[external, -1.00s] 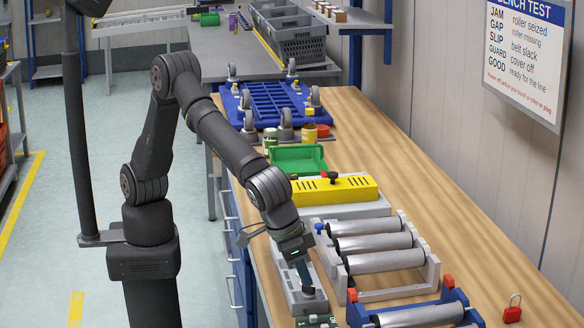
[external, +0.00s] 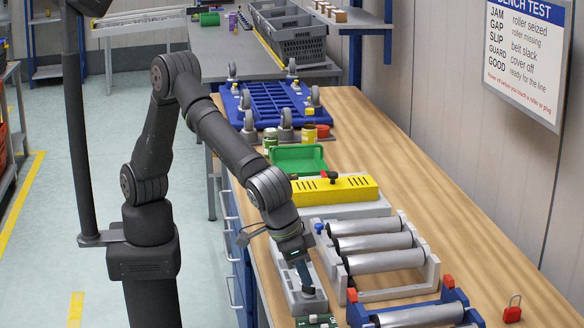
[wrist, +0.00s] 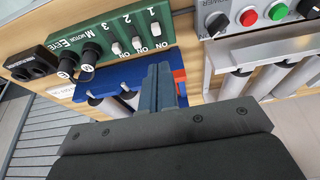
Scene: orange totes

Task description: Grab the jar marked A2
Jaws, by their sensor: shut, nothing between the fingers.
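No marking A2 can be read on anything in either view. In the external view, small jar-like containers stand between the blue wheeled frame and the green tray: a green one (external: 270,138), a yellow one (external: 310,135) and a red one (external: 323,131). They are too small for any label to be read. My gripper (external: 307,286) points down at the near left of the bench, over a grey control box, well nearer the camera than these containers. Its dark fingers also show in the wrist view (wrist: 164,85), closed together and empty. No jar shows in the wrist view.
A green tray (external: 298,158), yellow cover (external: 335,190) and roller frame (external: 375,249) lie along the bench. In the wrist view, a green switch panel (wrist: 112,50) is close to the fingers. The bench's right side is mostly clear.

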